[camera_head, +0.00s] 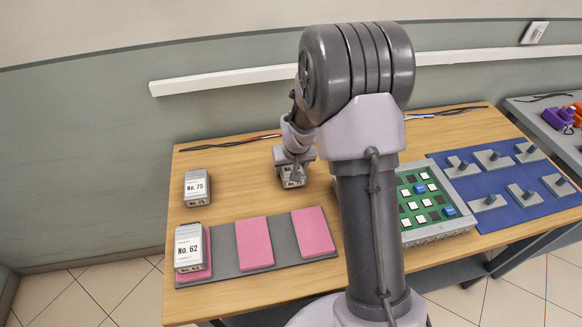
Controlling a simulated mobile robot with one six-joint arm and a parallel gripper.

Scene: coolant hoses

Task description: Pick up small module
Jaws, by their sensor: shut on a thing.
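My gripper (293,172) is at the back middle of the wooden table, left of my arm's column. It is shut on a small grey module (292,183) with a white label, which is low at the tabletop; I cannot tell whether it touches the wood. The gripper hides its upper part and its label is too small to read. A module labelled No. 75 (196,188) stands on the wood to the left. A module labelled No. 62 (188,247) stands on the left pink pad of the grey mat (224,245).
Two pink pads, the middle one (254,243) and the right one (312,232), are bare. A green board (407,219) in a grey frame and a blue mat (504,217) with several grey fittings lie to the right. Cables (235,143) run along the back edge.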

